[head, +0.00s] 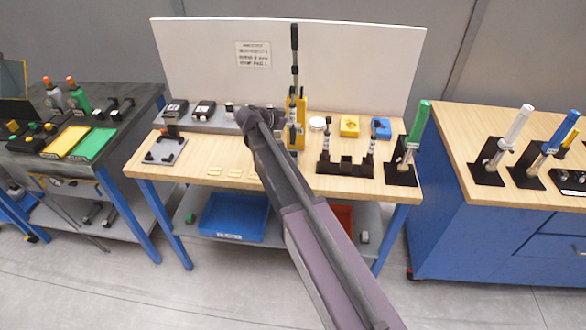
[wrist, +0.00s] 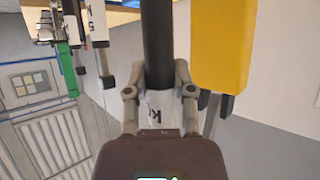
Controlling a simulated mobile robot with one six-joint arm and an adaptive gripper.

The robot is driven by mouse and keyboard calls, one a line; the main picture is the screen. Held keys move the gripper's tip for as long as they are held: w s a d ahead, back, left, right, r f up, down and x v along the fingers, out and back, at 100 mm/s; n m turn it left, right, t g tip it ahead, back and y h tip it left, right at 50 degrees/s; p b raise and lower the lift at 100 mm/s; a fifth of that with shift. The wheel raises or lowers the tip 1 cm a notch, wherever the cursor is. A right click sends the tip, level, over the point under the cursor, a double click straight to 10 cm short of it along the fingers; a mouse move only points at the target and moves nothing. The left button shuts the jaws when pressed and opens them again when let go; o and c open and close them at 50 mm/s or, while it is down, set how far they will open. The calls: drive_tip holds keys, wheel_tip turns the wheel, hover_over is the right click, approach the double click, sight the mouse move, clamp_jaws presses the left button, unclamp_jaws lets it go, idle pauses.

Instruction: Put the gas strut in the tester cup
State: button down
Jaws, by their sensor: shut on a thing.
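My gripper (wrist: 159,93) is shut on the gas strut (wrist: 158,45), a black tube with a white lettered sleeve between the fingers. In the head view my arm reaches over the middle wooden table, and the fingertips are too small to make out. A tall upright dark rod (head: 294,45) rises there beside a yellow upright part (head: 301,110). A yellow block (wrist: 224,45) stands just right of the strut in the wrist view, with a narrow gap between them. I cannot pick out the tester cup for certain; my arm hides part of this area.
A black rack (head: 345,168) with upright white pieces stands at the table's front right. A green-topped device (head: 418,125) is beside it. Yellow (head: 349,126) and blue (head: 381,128) blocks sit behind. A white panel (head: 210,60) closes the back. A blue bin (head: 235,217) is below.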

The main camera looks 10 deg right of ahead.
sight(292, 144)
drive_tip(key=shift+f, duration=0.1)
idle(0.3)
wheel_tip(292, 144, down, 6)
drive_tip(key=b, duration=0.6)
idle(0.4)
drive_tip(key=shift+f+b, duration=1.85)
drive_tip(key=shift+b, duration=0.1)
drive_tip(key=shift+f, duration=0.15)
drive_tip(key=shift+c, duration=2.4)
unclamp_jaws()
